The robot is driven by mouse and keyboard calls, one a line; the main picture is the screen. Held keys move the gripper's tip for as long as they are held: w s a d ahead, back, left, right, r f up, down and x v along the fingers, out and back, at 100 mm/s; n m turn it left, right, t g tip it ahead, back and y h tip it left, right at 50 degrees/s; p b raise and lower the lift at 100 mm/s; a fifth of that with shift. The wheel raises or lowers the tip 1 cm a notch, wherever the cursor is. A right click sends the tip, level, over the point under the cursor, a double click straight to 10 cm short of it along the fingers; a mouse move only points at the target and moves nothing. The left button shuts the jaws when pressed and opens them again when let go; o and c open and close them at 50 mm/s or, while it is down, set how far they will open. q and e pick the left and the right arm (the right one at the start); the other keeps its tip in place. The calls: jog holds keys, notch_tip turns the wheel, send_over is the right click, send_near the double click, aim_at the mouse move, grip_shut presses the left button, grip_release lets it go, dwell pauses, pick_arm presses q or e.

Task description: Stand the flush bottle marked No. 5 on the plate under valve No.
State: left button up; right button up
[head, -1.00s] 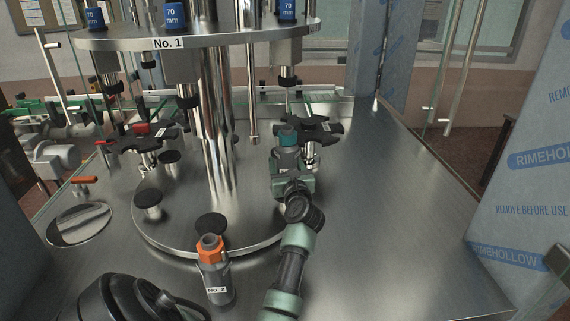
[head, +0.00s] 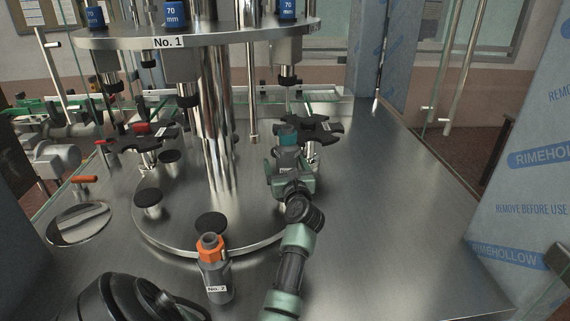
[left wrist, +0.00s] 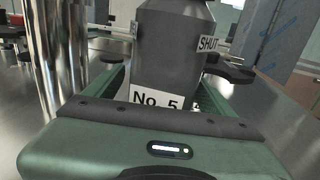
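The No. 5 bottle (left wrist: 168,50) is dark grey. A white No. 5 label faces the left wrist camera, and part of a SHUT label shows at its right. In the head view its teal cap (head: 288,136) shows at the right side of the round machine. My left gripper (head: 290,178) has its green fingers on both sides of this bottle. They look shut on it, though the contact is partly hidden. The bottle's base and whatever is under it are hidden. The numbered upper ring (head: 240,40) reads No. 1 at its front. My right gripper is not in view.
A grey bottle marked No. 2 (head: 216,275) with an orange collar stands at the front, near a dark round plate (head: 211,222). Chrome columns (head: 214,120) rise left of my gripper. The steel deck at right (head: 400,220) is clear.

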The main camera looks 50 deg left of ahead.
pick_arm(q)
jog(key=b+v, duration=0.2)
jog(key=v, duration=0.6)
